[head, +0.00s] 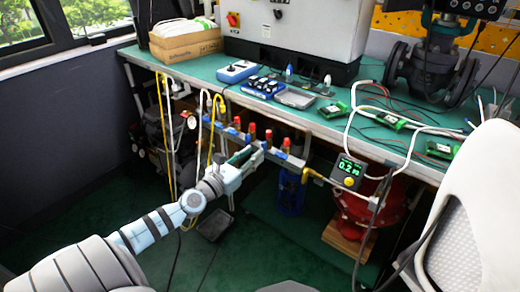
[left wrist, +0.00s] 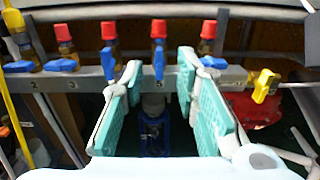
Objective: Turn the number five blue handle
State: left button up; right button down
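A grey manifold bar (head: 240,141) under the bench edge carries a row of red-capped valves with blue handles. In the left wrist view, the blue handle (left wrist: 159,60) near the middle hangs down below its red cap. A small digit under it looks like a 5. My left gripper (left wrist: 160,95) is open, with one green-padded finger on each side of this handle. The fingers look apart from it; exact depth is hard to tell. In the head view, my left gripper (head: 252,156) reaches up to the bar, covering part of it. My right gripper is not in view.
Neighbouring blue handles (left wrist: 108,62) stand close to the left finger, and another lies just right of the right finger. A yellow handle (left wrist: 264,85) is farther right. A gauge (head: 348,171), yellow hoses (head: 209,125) and the green-topped bench (head: 195,67) surround the bar.

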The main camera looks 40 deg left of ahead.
aim_at(262, 146)
pick_arm(q)
jog(key=w, duration=0.5)
jog(key=shift+a, duration=0.1)
jog(key=shift+c, duration=0.4)
grip_shut()
